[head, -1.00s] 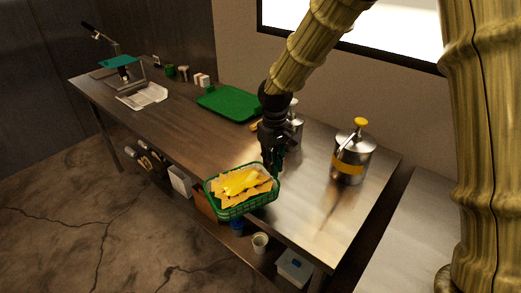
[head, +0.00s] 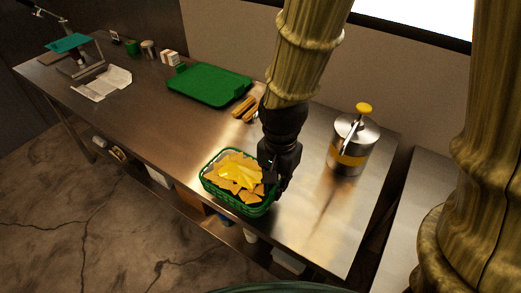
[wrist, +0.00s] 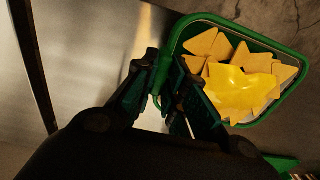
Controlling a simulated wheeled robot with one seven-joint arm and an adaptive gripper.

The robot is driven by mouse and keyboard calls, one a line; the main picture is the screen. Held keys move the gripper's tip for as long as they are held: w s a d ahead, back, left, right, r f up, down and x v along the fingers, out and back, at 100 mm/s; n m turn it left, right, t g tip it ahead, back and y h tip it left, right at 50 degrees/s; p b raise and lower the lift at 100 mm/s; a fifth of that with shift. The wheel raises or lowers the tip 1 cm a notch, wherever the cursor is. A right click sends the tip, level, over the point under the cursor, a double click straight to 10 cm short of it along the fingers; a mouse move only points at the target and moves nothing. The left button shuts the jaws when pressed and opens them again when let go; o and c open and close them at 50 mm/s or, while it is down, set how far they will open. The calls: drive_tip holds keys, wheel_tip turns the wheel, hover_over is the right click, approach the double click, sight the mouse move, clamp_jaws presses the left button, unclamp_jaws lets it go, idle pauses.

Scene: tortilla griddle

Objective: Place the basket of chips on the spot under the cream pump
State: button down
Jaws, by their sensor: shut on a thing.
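A green basket (head: 208,183) holds tortilla chips topped with yellow cheese (head: 238,175). It is over the front edge of the metal table. My gripper (head: 272,190) is shut on the basket's right rim. The wrist view also shows the basket (wrist: 297,78), with the gripper fingers (wrist: 168,95) pinching its near rim. The cream pump, a metal canister with a yellow knob and band (head: 350,158), stands on the table to the right of the gripper. Whether the basket touches the table cannot be told.
The metal table (head: 165,120) has free room between the basket and the pump. A shelf with items is below.

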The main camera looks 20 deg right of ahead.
drive_tip(key=shift+w+d+f+p, duration=0.8)
drive_tip(key=shift+w+d+p, duration=0.45)
drive_tip(key=shift+w, duration=0.95)
drive_tip(key=shift+w+d+f+p, duration=0.9)
drive_tip(key=shift+w+d, duration=0.55)
drive_tip(key=shift+w, duration=0.75)
drive_tip(key=shift+w+d+f+p, duration=0.75)
drive_tip(key=shift+w+d+p, duration=0.5)
drive_tip(key=shift+w, duration=0.95)
drive_tip(key=shift+d+f, duration=0.1)
drive_tip(key=c, duration=1.5)
unclamp_jaws()
drive_tip(key=shift+o, duration=0.2)
wheel_tip(320, 180, up, 12)
drive_tip(key=b, duration=0.4)
